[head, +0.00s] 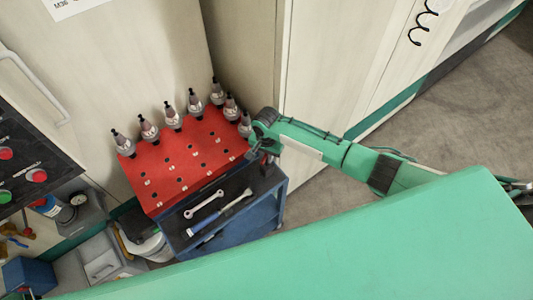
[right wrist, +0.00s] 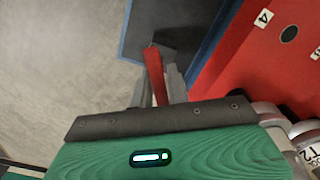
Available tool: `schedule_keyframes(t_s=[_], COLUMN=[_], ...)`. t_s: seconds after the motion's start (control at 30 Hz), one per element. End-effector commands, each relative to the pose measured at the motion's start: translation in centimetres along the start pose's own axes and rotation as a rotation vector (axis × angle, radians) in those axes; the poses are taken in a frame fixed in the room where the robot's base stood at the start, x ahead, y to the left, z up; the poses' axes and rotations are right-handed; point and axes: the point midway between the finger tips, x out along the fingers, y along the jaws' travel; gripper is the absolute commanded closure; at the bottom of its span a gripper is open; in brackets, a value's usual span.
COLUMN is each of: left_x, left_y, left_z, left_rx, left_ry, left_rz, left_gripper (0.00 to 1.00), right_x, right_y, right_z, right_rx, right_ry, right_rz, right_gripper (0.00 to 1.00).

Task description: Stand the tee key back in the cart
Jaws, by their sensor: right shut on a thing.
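My right gripper (head: 266,160) is at the right edge of the cart, over the dark tray beside the red top. In the right wrist view its fingers (right wrist: 160,92) are shut on a narrow red bar, which I take to be the tee key (right wrist: 154,70). Most of the key is hidden, and its tilt cannot be told. In the head view the gripper and arm hide it. The cart has a red top (head: 158,178) with rows of holes, and a blue body (head: 262,216). My left gripper is not in view.
Several tool holders (head: 172,121) stand along the back and right edges of the red top. A wrench (head: 203,205) and a blue-handled tool (head: 221,215) lie on the dark tray (head: 234,187). Cabinets (head: 330,50) stand behind. A bucket (head: 150,245) is at left.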

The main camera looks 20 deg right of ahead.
Motion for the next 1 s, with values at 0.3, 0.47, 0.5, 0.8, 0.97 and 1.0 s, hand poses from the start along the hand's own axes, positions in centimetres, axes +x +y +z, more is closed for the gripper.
schedule_keyframes(t_s=[0.3,0.47,0.5,0.8,0.97,1.0], left_x=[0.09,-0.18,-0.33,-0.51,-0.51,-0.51], left_y=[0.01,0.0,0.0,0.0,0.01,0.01], left_z=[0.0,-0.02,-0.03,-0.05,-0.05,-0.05], left_rx=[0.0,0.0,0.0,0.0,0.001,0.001], left_ry=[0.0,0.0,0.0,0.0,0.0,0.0], left_rz=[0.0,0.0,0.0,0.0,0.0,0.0], left_gripper=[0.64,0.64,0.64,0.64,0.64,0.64], right_x=[0.36,0.33,0.35,0.67,0.67,0.67], right_y=[-0.04,-0.04,-0.04,0.0,0.01,0.01], right_z=[0.02,0.04,0.04,-0.04,-0.03,-0.03], right_rx=[0.0,0.0,0.0,-0.001,-0.001,-0.001], right_ry=[0.0,-0.001,-0.001,0.001,0.0,0.0], right_rz=[-0.001,-0.001,-0.001,-0.001,0.0,0.0], right_gripper=[1.0,1.0,1.0,1.0,0.58,0.58])
